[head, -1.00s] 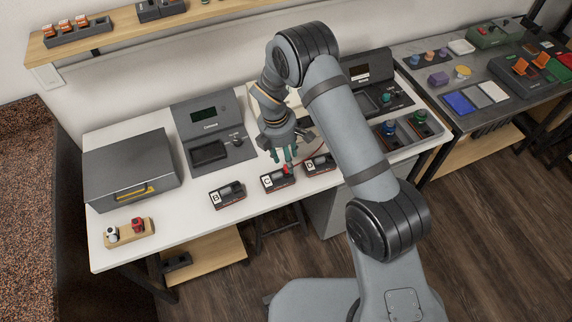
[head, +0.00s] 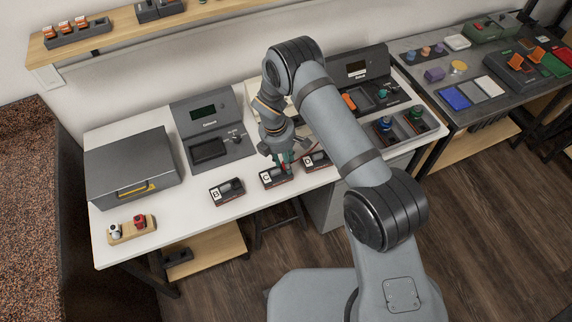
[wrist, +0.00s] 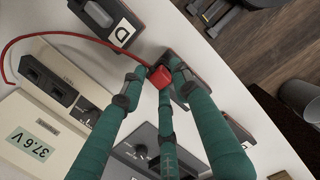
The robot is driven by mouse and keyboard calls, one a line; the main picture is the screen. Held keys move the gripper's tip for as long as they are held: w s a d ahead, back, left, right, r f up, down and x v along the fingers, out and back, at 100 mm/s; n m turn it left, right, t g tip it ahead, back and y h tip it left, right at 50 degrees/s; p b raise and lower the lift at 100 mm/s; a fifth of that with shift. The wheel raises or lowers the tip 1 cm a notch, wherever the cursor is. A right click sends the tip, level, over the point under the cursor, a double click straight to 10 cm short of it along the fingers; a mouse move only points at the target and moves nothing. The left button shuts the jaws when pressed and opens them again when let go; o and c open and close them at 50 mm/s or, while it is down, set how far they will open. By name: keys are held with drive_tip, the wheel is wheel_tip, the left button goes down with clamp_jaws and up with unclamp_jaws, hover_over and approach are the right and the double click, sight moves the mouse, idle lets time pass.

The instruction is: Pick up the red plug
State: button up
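The red plug (wrist: 160,77) with its red cable (wrist: 60,34) shows in the wrist view, between the teal fingers of my gripper (wrist: 158,72). The fingertips are close around it and the third finger partly covers it. Whether they press on it cannot be told. In the head view my gripper (head: 283,160) is low over module C (head: 277,178), and only a little red of the plug shows beside the fingers. Whether the plug is seated in module C is hidden.
Module B (head: 228,191) stands left of C, and module D (head: 316,161) close on its right. A wooden holder (head: 148,231) with a white and a red piece is at the table's front left. A beige 37.6 V meter (wrist: 40,105) lies close by in the wrist view.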

drive_tip(key=c, duration=0.6)
clamp_jaws()
drive_tip(key=shift+r, duration=0.15)
drive_tip(key=shift+r+b, duration=0.4)
drive_tip(key=shift+r, duration=0.2)
wheel_tip(320, 180, up, 2)
drive_tip(key=shift+r+b, duration=0.25)
drive_tip(key=shift+b, duration=0.25)
drive_tip(key=s+d+r+b, duration=0.2)
drive_tip(key=d+r, duration=0.5)
drive_tip(key=d, duration=0.4)
drive_tip(key=shift+s+d+b, duration=0.2)
drive_tip(key=shift+b, duration=0.1)
